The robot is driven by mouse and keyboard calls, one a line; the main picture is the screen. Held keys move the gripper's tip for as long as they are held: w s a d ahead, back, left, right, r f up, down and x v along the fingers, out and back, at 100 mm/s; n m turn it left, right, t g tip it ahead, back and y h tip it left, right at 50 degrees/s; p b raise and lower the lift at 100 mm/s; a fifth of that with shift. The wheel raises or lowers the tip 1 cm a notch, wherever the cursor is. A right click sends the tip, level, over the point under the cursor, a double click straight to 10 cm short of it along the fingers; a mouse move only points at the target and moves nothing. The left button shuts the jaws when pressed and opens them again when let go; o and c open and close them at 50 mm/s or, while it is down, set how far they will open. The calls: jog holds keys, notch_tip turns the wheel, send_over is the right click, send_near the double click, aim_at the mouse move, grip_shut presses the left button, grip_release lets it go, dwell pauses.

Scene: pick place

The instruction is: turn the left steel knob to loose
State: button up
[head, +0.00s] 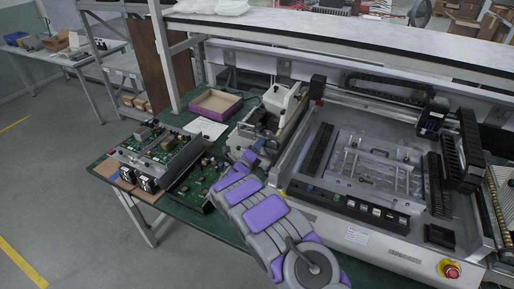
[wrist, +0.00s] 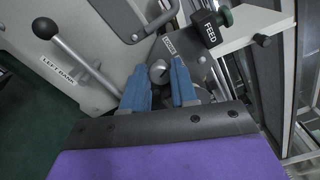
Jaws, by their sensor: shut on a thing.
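A label (wrist: 170,45) with blurred lettering lies just beyond the knob. In the head view my purple and grey arm reaches to the bench, with my gripper (head: 247,160) at the front of the small pale machine (head: 281,104). The knob is hidden in that view.
A black ball-ended lever (wrist: 70,52) stands left of the gripper, by a "LEFT BANK" label (wrist: 58,71). A "FEED" handle (wrist: 209,27) is at upper right. In the head view, circuit boards (head: 160,150) lie left and a large machine (head: 370,160) stands right.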

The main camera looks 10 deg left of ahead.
jog(key=shift+a, duration=0.2)
grip_shut()
jog(key=shift+f+n+p, duration=0.2)
jog(key=shift+n+p, duration=2.3)
jog(key=shift+p, duration=0.1)
jog(key=shift+o, duration=2)
grip_release()
jog(key=o, duration=0.4)
jog(key=shift+a, duration=0.3)
jog(key=shift+d, duration=0.15)
